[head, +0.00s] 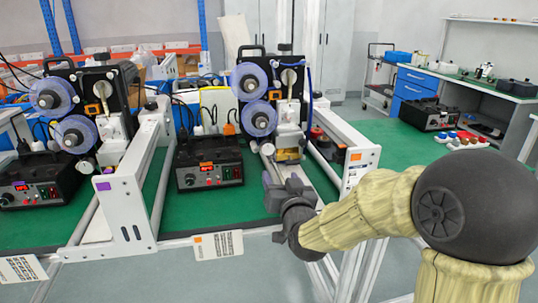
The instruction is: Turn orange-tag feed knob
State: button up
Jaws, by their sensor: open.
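The orange-tag unit is a black control box (208,175) on the green bench, left of my arm. It has an orange tag (207,165) on top, a lit red display and small controls on its front. A small round knob (190,180) shows at the left of that front; I cannot tell whether it is the feed knob. Another orange tag (356,157) is on the white frame at right. My gripper (276,188) is open, with nothing seen in it, right of the box and apart from it. Its fingers are partly hidden by its own body.
A similar purple-tag box (36,183) stands at far left. White frame rails (125,200) stand between the two units. The coder with purple reels (260,116) rises behind my gripper. Green bench (195,212) in front of the orange-tag box is clear.

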aim_at(268, 151)
jog(key=x, duration=1.4)
jog(key=shift+w+a, duration=0.1)
jog(key=shift+w, duration=0.1)
jog(key=c, duration=1)
